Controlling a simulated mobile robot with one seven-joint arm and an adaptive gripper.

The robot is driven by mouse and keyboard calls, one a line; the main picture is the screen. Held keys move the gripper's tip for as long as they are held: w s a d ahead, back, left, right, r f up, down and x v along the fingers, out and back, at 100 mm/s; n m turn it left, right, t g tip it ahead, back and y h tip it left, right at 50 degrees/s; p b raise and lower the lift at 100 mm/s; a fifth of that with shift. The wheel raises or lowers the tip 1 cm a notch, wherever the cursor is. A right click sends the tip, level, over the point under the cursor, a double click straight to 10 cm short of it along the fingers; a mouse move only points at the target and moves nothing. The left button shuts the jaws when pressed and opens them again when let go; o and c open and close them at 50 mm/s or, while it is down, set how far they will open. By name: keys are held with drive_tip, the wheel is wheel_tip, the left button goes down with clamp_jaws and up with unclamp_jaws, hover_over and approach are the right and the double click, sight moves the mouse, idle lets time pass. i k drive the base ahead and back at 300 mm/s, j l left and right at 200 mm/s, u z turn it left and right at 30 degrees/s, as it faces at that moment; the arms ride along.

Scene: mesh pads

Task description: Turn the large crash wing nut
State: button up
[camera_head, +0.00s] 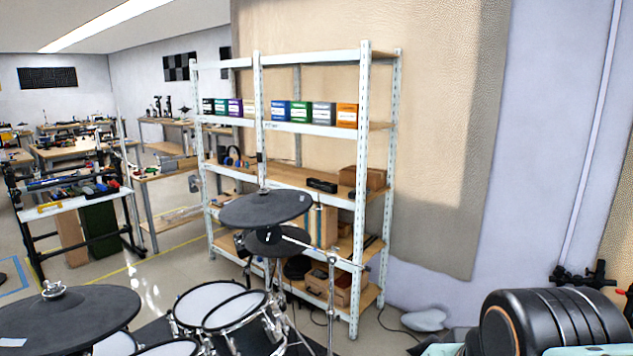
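A large black cymbal pad (70,318) is at the lower left, partly cut off by the picture's edge. A silvery wing nut (54,290) sits on top at its centre. Another black cymbal pad (280,208) stands mid-picture in front of the shelf, with a small fitting (263,191) at its centre. I cannot tell from labels which pad is the large crash. A smaller dark pad (270,243) sits beneath the middle one.
White-headed drum pads (205,300) and a chrome stand (331,300) are at the lower middle. A tall metal shelf (363,200) stands behind. Workbenches (70,203) are at the far left.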

sight(263, 191)
drive_tip(key=i+l+z, duration=0.35)
drive_tip(key=i+z, duration=0.4)
drive_tip(key=i+l, duration=0.1)
drive_tip(key=i, duration=0.5)
drive_tip(key=i+l, duration=0.1)
drive_tip(key=i, duration=0.45)
drive_tip(key=i+u, duration=0.2)
drive_tip(key=u, duration=0.15)
drive_tip(key=i+l+u, duration=0.1)
drive_tip(key=i+u, duration=0.2)
drive_tip(key=i+l+u, duration=0.15)
drive_tip(key=u, duration=0.2)
drive_tip(key=i+u, duration=0.15)
drive_tip(key=u, duration=0.35)
drive_tip(key=i+l+u, duration=0.1)
drive_tip(key=u, duration=0.35)
drive_tip(key=i+l+u, duration=0.1)
drive_tip(key=u, duration=0.4)
drive_tip(key=i+l+u, duration=0.1)
drive_tip(key=u, duration=0.35)
drive_tip(key=l+u, duration=0.3)
drive_tip(key=u, duration=0.2)
drive_tip(key=i+l+u, duration=0.1)
drive_tip(key=u, duration=0.35)
drive_tip(key=l+u, duration=0.3)
drive_tip(key=u, duration=0.2)
